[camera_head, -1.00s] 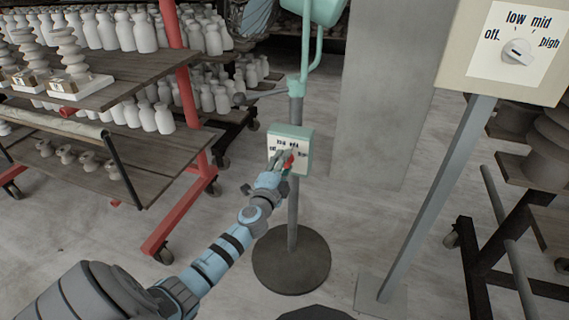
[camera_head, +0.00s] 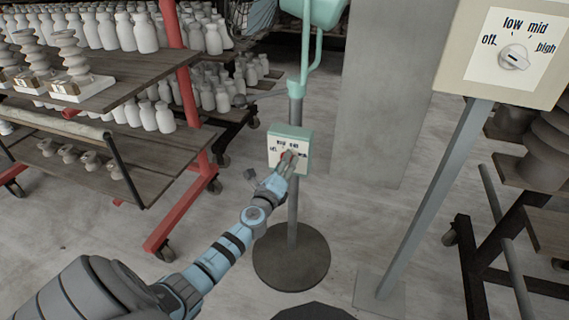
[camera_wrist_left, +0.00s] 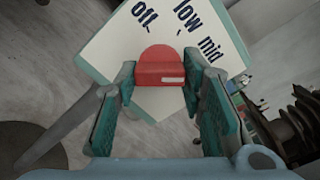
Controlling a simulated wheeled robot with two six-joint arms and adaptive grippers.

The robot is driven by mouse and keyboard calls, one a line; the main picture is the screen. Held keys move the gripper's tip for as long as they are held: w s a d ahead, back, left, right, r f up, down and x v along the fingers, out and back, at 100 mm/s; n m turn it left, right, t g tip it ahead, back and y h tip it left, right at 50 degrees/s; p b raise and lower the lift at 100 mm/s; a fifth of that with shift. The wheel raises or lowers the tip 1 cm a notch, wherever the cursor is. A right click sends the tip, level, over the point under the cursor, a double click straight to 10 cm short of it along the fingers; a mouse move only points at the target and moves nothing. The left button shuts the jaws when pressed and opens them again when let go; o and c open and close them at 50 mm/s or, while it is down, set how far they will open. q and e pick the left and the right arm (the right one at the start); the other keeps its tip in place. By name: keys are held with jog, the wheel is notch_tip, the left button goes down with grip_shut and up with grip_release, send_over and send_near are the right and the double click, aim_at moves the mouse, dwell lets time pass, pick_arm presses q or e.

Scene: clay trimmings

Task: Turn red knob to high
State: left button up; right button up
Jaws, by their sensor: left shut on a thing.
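The red knob (camera_wrist_left: 160,66) is on the white face of a small green-edged control box (camera_head: 304,140). In the left wrist view the face shows "off", "low" and "mid"; "high" is not seen there. My left gripper (camera_head: 286,161) reaches the box from the lower left. In the wrist view its two green fingers (camera_wrist_left: 160,84) stand on either side of the knob's bar, shut on it. A short white mark shows near the bar's right end. In the head view the gripper covers most of the knob. My right gripper is not in view.
The box sits on a grey post with a round dark base (camera_head: 291,260). A larger cream box with a white knob (camera_head: 514,58) stands at the right on a slanted post. Racks of white bottles (camera_head: 145,35) fill the left. A concrete pillar (camera_head: 385,100) stands behind.

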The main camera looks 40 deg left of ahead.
pick_arm(q)
jog(key=m+p, duration=0.1)
jog(key=m, duration=0.4)
jog(key=shift+m, duration=0.3)
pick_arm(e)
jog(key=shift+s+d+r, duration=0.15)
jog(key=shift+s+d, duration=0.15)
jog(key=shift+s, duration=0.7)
pick_arm(q)
jog(key=o, duration=1.1)
jog(key=shift+o, duration=0.2)
jog(key=v, duration=1.2)
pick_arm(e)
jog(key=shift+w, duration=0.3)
